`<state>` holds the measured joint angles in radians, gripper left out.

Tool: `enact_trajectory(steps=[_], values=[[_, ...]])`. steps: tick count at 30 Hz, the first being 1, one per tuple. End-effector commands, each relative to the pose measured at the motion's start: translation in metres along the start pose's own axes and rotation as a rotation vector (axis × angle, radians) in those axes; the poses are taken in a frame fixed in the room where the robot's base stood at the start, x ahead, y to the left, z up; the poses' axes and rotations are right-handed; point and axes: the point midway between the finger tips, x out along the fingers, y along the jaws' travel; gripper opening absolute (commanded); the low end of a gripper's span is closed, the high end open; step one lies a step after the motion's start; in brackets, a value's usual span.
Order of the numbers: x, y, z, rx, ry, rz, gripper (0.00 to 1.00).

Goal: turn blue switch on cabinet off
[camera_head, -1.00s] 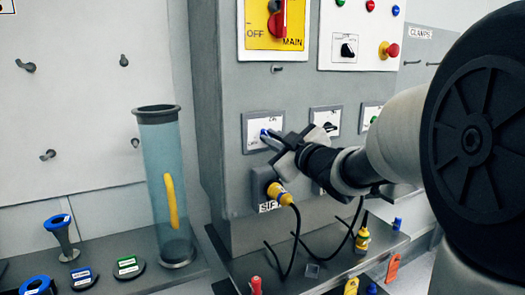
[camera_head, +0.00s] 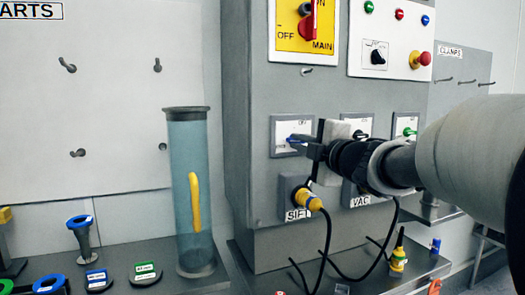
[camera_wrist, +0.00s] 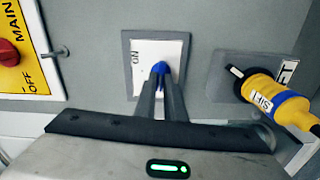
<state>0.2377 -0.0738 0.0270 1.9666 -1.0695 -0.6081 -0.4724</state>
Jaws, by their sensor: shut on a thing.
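The blue switch (camera_head: 290,139) sits on a white plate with a grey frame on the cabinet front (camera_head: 262,185). In the wrist view the blue lever (camera_wrist: 158,67) shows between the tips of my gripper (camera_wrist: 160,82), and the word ON is printed on the left of the plate, sideways. My gripper (camera_head: 297,141) is shut on the lever, its fingers pointing at the plate. The fingers hide much of the lever and the lower plate, so I cannot tell which position the lever is in.
A yellow SIFT plug (camera_head: 308,199) with a black cable sits just below the switch. A red MAIN knob (camera_head: 307,27) is above. Other switches (camera_head: 406,131) are to the right. A clear tube (camera_head: 192,150) stands left of the cabinet.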

Motion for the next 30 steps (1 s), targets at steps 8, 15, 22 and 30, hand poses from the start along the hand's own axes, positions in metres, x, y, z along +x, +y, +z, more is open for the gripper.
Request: enact_trajectory(steps=[8,15,22,30], values=[[0.0001,0.0002,-0.0003,-0.105,0.001,0.003,0.0],[0.0001,0.0008,-0.0001,-0.13,0.0,0.003,0.0],[0.0001,0.0011,-0.0001,-0.131,0.0,0.003,0.0],[0.0001,0.0005,-0.0001,-0.13,0.0,0.002,0.28]])
